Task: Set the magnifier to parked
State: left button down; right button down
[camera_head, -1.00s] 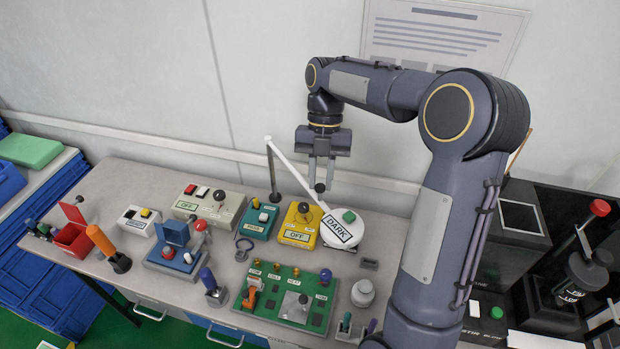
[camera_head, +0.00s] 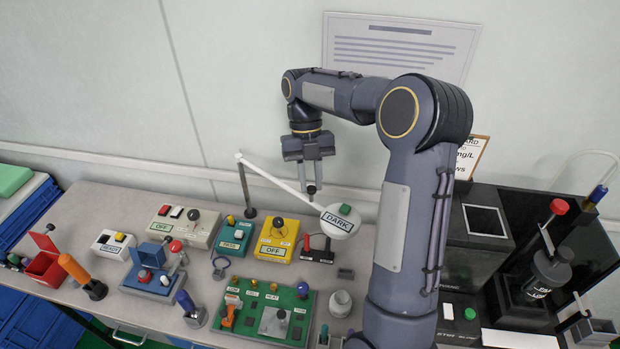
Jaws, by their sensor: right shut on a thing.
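The magnifier has a dark post (camera_head: 246,190), a thin white arm (camera_head: 272,178) and a round white head (camera_head: 343,227). The head carries a label reading DARK and a green button (camera_head: 345,209). It hangs over the back of the bench, right of the yellow OFF box. My right gripper (camera_head: 311,189) points down at the white arm just left of the head. It is shut on a small dark part there, probably the magnifier's handle, mostly hidden by the fingers. My left gripper is not in view.
Below the head stand a yellow OFF box (camera_head: 277,241) and a black device with a red part (camera_head: 318,249). Black equipment (camera_head: 480,240) fills the right side. The wall is close behind.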

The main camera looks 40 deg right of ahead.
jog(key=c, duration=1.3)
grip_release()
jog(key=shift+o, duration=0.2)
jog(key=v, duration=0.7)
jog(key=shift+r, duration=0.35)
jog(key=shift+w, duration=0.1)
